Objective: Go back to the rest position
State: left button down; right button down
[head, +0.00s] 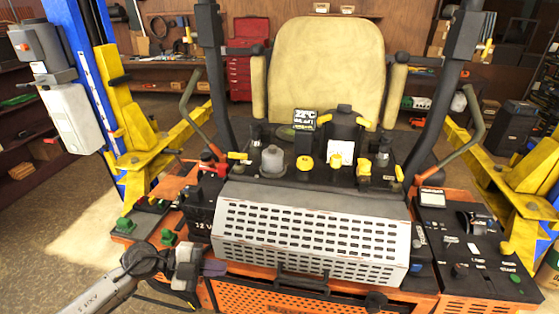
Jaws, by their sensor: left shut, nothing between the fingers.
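My left arm comes in from the lower left, and my left gripper (205,268) is at the front left of the orange mower, just left of the perforated grey cover (312,236). Its fingers are shut with nothing held; I cannot tell whether they touch the mower. The 12 V battery box (201,212) is just above the gripper, with a red terminal clamp (214,168) behind it. My right gripper is not in view.
The mower has a beige seat (327,72), two upright black bars and a right-hand control panel (478,254). A yellow lift arm (130,120) on a blue post (88,70) stands left. Floor (50,240) shows at the left. A red tool cabinet (240,78) stands behind.

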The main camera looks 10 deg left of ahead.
pick_arm(q)
jog(key=w+a+r+n+t+y, duration=0.2)
jog(key=w+a+r+t, duration=0.2)
jog(key=w+r+t, duration=0.5)
jog(key=s+a+r+n+t+y, duration=0.2)
jog(key=a+r+n+t+y, duration=0.5)
jog(key=n+y, duration=0.8)
jog(key=s+d+f+n+g+h, duration=0.1)
jog(key=s+d+f+n+g, duration=0.3)
jog(key=s+f, duration=0.9)
jog(key=s+d+f+g+h, duration=0.1)
jog(key=s+d+f+g, duration=0.1)
jog(key=s+f+g, duration=0.8)
jog(key=s+d+f+n+g, duration=0.2)
jog(key=s+d+f+n, duration=0.1)
jog(key=s+f, duration=1.3)
jog(key=w+p+v, duration=0.2)
jog(key=p+v, duration=0.6)
jog(key=v, duration=0.1)
jog(key=w+r+p+v, duration=0.1)
jog(key=w+p+v, duration=0.1)
jog(key=p+v, duration=0.6)
jog(key=shift+s+a+r, duration=0.15)
jog(key=shift+a+r, duration=0.2)
jog(key=shift+r, duration=0.2)
